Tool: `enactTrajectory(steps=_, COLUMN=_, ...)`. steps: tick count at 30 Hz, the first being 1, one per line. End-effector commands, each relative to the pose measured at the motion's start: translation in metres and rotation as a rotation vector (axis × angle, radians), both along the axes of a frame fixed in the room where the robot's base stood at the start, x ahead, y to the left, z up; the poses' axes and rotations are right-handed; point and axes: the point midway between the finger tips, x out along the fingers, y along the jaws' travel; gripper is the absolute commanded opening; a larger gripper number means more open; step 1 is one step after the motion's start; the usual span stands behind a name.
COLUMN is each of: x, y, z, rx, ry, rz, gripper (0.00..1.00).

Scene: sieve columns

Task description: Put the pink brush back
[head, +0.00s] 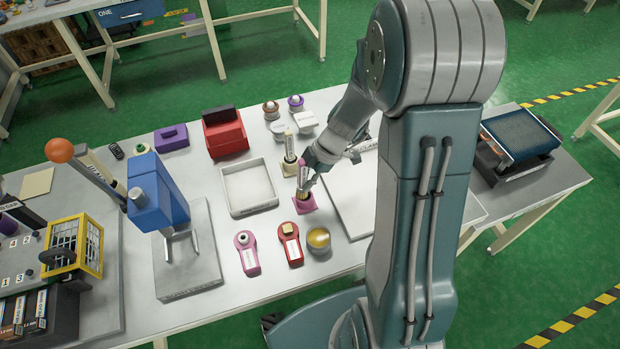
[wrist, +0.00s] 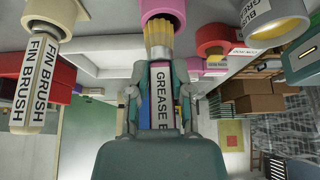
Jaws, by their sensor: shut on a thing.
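The pink brush (head: 303,174), with a white label reading "GREASE B", is held roughly upright with its yellow bristles down. It also shows in the wrist view (wrist: 162,85). My gripper (head: 316,165) is shut on its handle. The pink holder (head: 306,205) stands on the table directly below the bristles. In the wrist view the bristles meet the holder's pink rim (wrist: 164,9); I cannot tell how far they are inside. A cream "FIN BRUSH" (head: 289,146) stands in a cream holder (head: 289,168) just behind.
A white tray (head: 233,209) lies left of the pink holder. A red tool (head: 290,246), a magenta tool (head: 247,255) and a yellow-topped round pot (head: 319,239) lie in front. A red box (head: 225,136) and a blue lever press (head: 158,197) stand farther left.

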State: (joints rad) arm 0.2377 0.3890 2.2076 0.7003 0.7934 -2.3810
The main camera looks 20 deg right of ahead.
Motion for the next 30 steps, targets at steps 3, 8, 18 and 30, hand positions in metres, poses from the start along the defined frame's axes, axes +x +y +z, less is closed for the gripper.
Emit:
enactTrajectory(steps=3, x=-0.01, y=0.001, z=-0.02, rx=-0.013, ry=0.031, rz=0.004, gripper=0.0)
enactTrajectory(steps=8, x=-0.013, y=-0.002, z=-0.017, rx=-0.009, ry=0.021, rz=0.0, gripper=0.28)
enactTrajectory(steps=18, x=-0.011, y=-0.005, z=-0.016, rx=-0.006, ry=0.019, rz=-0.004, gripper=0.37)
enactTrajectory(steps=30, x=-0.009, y=-0.032, z=0.033, rx=-0.007, ry=0.012, rz=-0.006, gripper=0.37)
